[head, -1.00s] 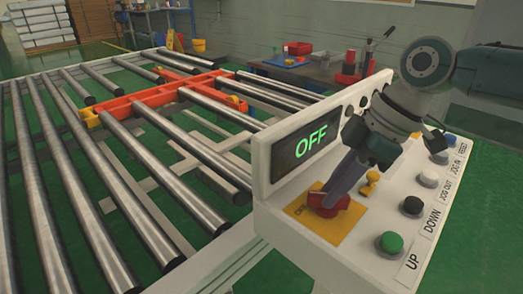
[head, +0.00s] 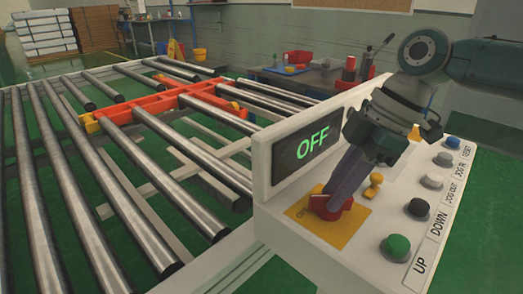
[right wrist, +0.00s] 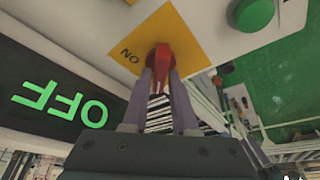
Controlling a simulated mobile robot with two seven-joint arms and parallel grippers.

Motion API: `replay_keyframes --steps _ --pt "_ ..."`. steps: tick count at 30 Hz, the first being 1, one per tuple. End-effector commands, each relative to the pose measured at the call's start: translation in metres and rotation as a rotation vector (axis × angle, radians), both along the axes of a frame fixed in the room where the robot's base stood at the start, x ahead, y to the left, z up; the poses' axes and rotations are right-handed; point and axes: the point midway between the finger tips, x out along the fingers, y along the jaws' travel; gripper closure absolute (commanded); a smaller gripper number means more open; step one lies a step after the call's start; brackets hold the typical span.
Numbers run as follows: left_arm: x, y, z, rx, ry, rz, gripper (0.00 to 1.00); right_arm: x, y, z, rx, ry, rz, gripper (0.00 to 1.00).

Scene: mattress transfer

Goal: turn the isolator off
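The isolator is a red rotary knob (head: 319,204) on a yellow plate (head: 345,237) at the left of the white control panel. My right gripper (head: 335,200) reaches down onto it, one finger on each side. In the right wrist view the red knob (right wrist: 162,57) sits between the two fingertips (right wrist: 162,75), and they look closed against its sides. The display (head: 307,146) reads OFF in green. My left gripper is not in view.
Green (head: 397,246), black (head: 417,208), grey and blue buttons run along the panel's right side. A small yellow knob (head: 374,185) stands near the gripper. A roller conveyor (head: 130,170) with an orange frame (head: 160,103) fills the left. A workbench stands behind.

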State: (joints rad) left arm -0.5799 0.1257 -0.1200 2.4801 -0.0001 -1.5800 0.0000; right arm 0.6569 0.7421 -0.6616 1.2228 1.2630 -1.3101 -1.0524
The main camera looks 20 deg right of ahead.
Motion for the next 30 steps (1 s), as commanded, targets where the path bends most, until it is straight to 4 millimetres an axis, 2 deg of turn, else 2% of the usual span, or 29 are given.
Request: replay_keyframes --steps 1,6,15,17,24,30 --pt "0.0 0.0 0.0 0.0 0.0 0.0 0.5 0.0 0.0 0.0 0.0 0.0 0.0 0.67" --pt "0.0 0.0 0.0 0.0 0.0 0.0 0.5 0.0 0.0 0.0 0.001 0.0 -0.001 0.5" --pt "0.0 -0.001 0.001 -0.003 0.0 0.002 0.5 0.0 -0.002 0.005 0.001 -0.001 -0.002 0.5" --pt "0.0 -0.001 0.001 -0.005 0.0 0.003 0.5 -0.001 -0.004 0.011 0.0 -0.002 -0.002 0.5" --pt "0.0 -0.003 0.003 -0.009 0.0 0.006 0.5 -0.007 -0.022 0.055 -0.002 -0.004 -0.003 0.5" --pt "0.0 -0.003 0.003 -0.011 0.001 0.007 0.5 -0.012 -0.032 0.084 0.001 -0.001 -0.003 0.5"
